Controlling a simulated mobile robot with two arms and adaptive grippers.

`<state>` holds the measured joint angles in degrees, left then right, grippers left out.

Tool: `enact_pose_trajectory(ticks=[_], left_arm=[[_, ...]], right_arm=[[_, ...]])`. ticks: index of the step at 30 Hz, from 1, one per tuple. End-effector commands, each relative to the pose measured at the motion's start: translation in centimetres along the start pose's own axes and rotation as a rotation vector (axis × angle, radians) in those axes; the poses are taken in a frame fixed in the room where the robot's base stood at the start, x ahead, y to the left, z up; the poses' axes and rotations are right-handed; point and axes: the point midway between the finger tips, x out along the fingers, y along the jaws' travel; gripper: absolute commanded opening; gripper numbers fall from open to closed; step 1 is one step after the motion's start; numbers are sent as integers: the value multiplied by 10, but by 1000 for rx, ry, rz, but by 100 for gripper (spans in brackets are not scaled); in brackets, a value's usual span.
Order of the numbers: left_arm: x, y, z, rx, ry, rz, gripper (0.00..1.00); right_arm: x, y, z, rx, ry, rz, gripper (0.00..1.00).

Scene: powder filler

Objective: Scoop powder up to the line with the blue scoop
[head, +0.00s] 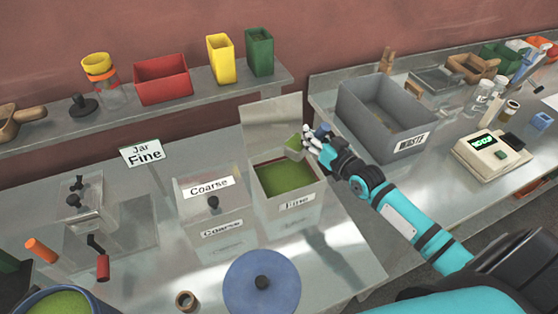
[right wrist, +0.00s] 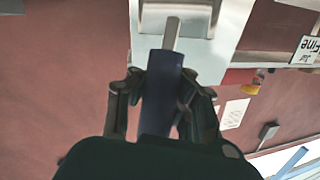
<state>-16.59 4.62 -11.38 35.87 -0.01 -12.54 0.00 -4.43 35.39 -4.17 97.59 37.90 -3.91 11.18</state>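The blue scoop's handle (head: 322,131) is held in my right gripper (head: 313,147), above the back right corner of the Fine bin (head: 289,205). The scoop's cup (head: 295,143) shows green, apparently powder; its line cannot be made out. In the right wrist view my right gripper (right wrist: 163,105) has its fingers on both sides of the dark blue handle (right wrist: 160,100), with a pale shaft beyond. The Fine bin is open, with its lid (head: 272,120) raised behind and green powder (head: 285,177) inside. My left gripper is not in view.
The Coarse bin (head: 211,205) is closed, left of the Fine bin. A sign reads Jar Fine (head: 143,154). A blue round lid (head: 262,283) lies in front. A grey waste bin (head: 385,117) and a scale (head: 492,152) stand right. A shelf (head: 200,100) runs behind.

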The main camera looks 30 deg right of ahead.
Motion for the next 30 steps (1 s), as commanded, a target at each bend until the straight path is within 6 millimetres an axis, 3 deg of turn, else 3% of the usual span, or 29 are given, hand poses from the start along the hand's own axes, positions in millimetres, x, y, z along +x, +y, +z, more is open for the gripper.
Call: enact_pose_trajectory(ticks=[10,13,17,24,30], left_arm=[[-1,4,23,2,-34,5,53],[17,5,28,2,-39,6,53],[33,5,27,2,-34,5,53],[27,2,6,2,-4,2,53],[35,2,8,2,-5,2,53]], right_arm=[[-11,-24,2,-360,161,-11,0],[-12,-26,14,-430,197,-15,0],[-13,-26,25,-486,220,-16,0],[-13,-28,18,-488,221,-16,0],[-13,-28,24,-503,228,-17,0]])
